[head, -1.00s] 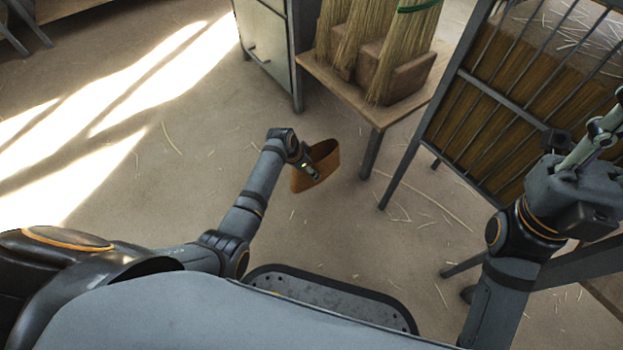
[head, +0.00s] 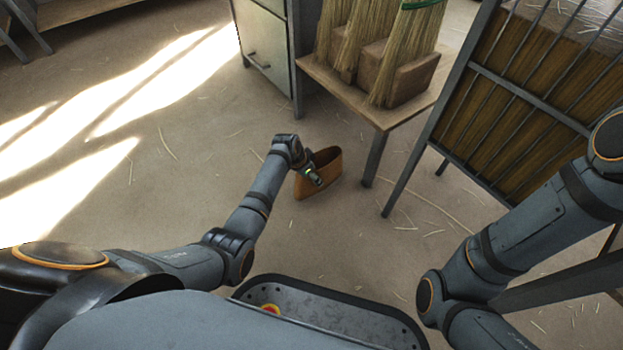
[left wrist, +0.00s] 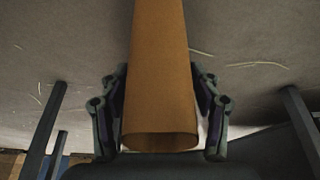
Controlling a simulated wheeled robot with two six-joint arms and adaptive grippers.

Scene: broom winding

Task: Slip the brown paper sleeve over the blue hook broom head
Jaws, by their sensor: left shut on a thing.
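The brown paper sleeve (head: 327,172) is an open-ended flattened tube, held above the floor near the middle of the head view. My left gripper (head: 312,176) is shut on it. In the left wrist view the sleeve (left wrist: 160,70) lies between the two fingers of my left gripper (left wrist: 160,110), with one open end towards the camera. My right arm runs off the right edge of the head view and its gripper is out of view. No broom head with a blue hook can be made out.
A small wooden table (head: 395,116) at the top holds straw broom heads (head: 350,45) in wooden blocks (head: 413,80); one has a green band. A grey cabinet (head: 264,50) stands left of it. A barred rack (head: 520,100) stands at right. The floor at left is clear.

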